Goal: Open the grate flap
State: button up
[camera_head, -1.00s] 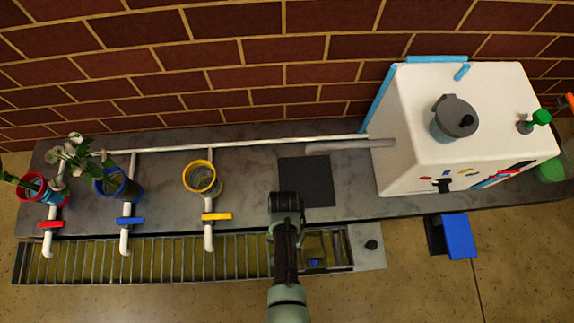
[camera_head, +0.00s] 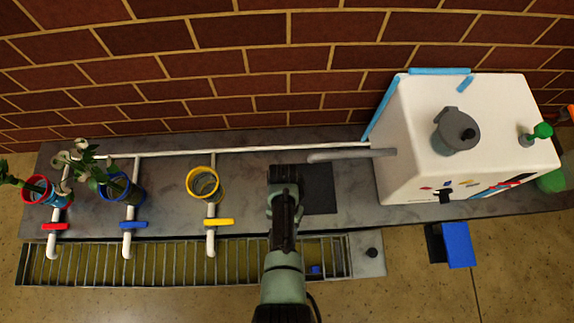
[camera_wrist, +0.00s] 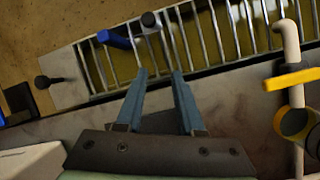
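A barred metal grate (camera_head: 167,264) runs along the counter's front edge and also shows at the top of the wrist view (camera_wrist: 207,38). At its right end, bars cross the section beside a grey plate (camera_head: 366,255). A small blue piece (camera_wrist: 114,39) shows there, also in the head view (camera_head: 315,270); I cannot tell if it belongs to the flap. The flap's outline is not clear; this section looks level with the grate. My gripper (camera_wrist: 160,72) is open and empty, its fingers pointing toward the grate. In the head view my gripper (camera_head: 284,178) is above the counter behind the grate.
A yellow-handled tap (camera_head: 218,222) and yellow-rimmed cup (camera_head: 206,184) are left of my gripper. A white machine (camera_head: 410,145) stands right. Red (camera_head: 38,190) and blue (camera_head: 120,188) cups hold plants.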

jog(key=o, duration=0.3)
jog(key=shift+s, duration=0.1)
jog(key=p+v, duration=0.6)
jog(key=v, duration=0.7)
jog(key=shift+d+p, duration=0.1)
jog(key=shift+p, duration=0.3)
